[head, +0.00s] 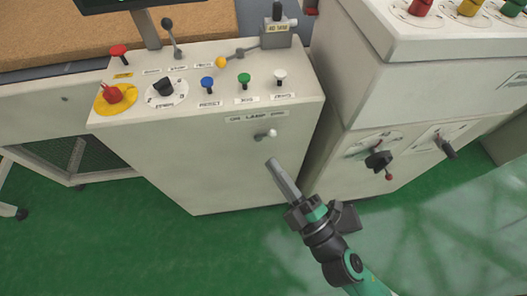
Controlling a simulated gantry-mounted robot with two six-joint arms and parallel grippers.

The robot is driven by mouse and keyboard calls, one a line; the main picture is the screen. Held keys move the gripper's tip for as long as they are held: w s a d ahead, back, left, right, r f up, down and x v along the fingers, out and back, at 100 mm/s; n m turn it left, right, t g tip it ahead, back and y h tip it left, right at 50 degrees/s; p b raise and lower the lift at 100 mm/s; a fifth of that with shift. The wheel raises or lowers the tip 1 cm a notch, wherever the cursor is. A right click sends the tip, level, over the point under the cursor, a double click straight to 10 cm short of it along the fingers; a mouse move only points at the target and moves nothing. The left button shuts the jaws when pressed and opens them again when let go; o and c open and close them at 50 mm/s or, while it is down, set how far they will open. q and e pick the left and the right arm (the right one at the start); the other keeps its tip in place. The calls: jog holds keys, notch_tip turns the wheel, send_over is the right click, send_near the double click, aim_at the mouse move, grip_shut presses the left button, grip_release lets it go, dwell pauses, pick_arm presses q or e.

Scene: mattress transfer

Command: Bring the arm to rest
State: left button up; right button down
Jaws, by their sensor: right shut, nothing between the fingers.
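My right gripper (272,165) comes up from the lower right in the head view. It is shut and empty, with its fingers together. Its tip points up and left, in front of the pale front panel of the control console (200,150). A small white-knobbed lever (271,133) on that panel is just above the fingertips, and a gap shows between them in the picture. My left gripper is not in view.
The console top has a yellow-ringed red switch (112,94), a black rotary dial (163,88), and blue (207,83), green (244,79) and white (280,76) knobs. A second cabinet (400,90) stands at the right. Green floor (180,250) lies open in front.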

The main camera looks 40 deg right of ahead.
jog(key=shift+v, duration=1.05)
jog(key=shift+a+r, duration=0.1)
